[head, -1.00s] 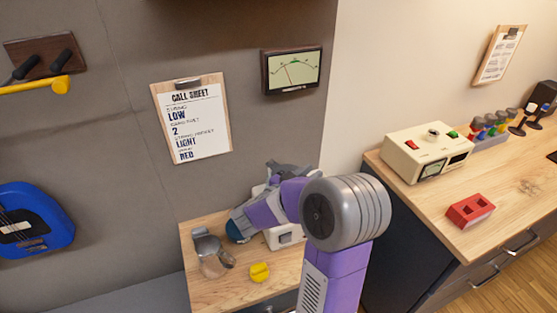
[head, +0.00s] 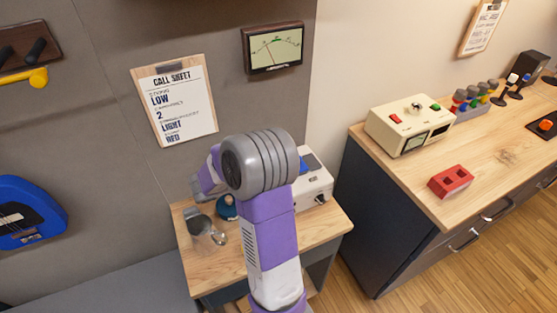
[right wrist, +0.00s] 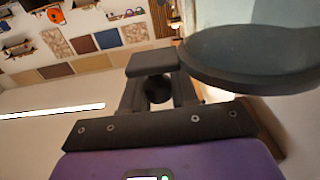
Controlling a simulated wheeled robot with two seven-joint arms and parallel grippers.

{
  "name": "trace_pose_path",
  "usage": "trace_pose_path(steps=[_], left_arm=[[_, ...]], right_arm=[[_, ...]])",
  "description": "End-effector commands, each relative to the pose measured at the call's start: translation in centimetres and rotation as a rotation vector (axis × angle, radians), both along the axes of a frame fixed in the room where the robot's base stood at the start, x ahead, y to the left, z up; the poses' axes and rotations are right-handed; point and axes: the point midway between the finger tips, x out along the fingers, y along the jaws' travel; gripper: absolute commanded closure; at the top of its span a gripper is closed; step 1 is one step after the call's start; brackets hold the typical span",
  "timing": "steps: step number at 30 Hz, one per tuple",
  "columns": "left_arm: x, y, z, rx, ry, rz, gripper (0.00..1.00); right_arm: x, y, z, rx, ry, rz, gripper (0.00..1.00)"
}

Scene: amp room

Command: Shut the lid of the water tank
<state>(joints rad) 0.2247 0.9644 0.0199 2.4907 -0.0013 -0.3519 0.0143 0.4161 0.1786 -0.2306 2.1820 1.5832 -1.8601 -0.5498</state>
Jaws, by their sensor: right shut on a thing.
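My right gripper (right wrist: 152,68) shows close up in the right wrist view, shut at the edge of a round, dark-rimmed thing with a grey-green face (right wrist: 255,52). I cannot tell for sure whether this is the lid. In the head view my right arm's grey joint hides the fingertips. A dark teal round thing (head: 227,208) shows beside the arm; it may be the same thing. A white machine (head: 313,185) with a blue top part (head: 309,162) stands partly behind the arm. I cannot make out which part is the water tank. My left gripper is not in view.
A longer counter (head: 410,180) at right bears a cream meter box (head: 411,125) and a red block (head: 450,181). A call sheet (head: 176,100) hangs on the wall.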

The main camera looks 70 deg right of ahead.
Motion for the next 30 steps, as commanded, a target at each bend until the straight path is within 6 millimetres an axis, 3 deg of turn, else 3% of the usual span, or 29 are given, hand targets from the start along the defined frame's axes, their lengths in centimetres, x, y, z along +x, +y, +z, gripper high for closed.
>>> trace_pose_path(steps=[5, 6, 10, 20, 30], left_arm=[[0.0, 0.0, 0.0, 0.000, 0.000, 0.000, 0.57], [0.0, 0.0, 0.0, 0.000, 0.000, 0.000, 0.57], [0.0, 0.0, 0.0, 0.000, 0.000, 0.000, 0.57], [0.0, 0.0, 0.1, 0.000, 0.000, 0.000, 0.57], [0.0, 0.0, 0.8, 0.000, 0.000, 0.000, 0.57]], right_arm=[[0.0, 0.0, 0.0, 0.000, 0.001, 0.000, 1.00], [0.1, 0.0, 0.0, 0.000, 0.001, 0.001, 0.70], [0.1, 0.0, 0.0, 0.001, 0.001, 0.002, 0.50], [0.3, 0.2, 0.0, 0.001, 0.000, 0.005, 0.50], [4.2, 3.7, 0.1, 0.001, 0.001, 0.008, 0.50]])
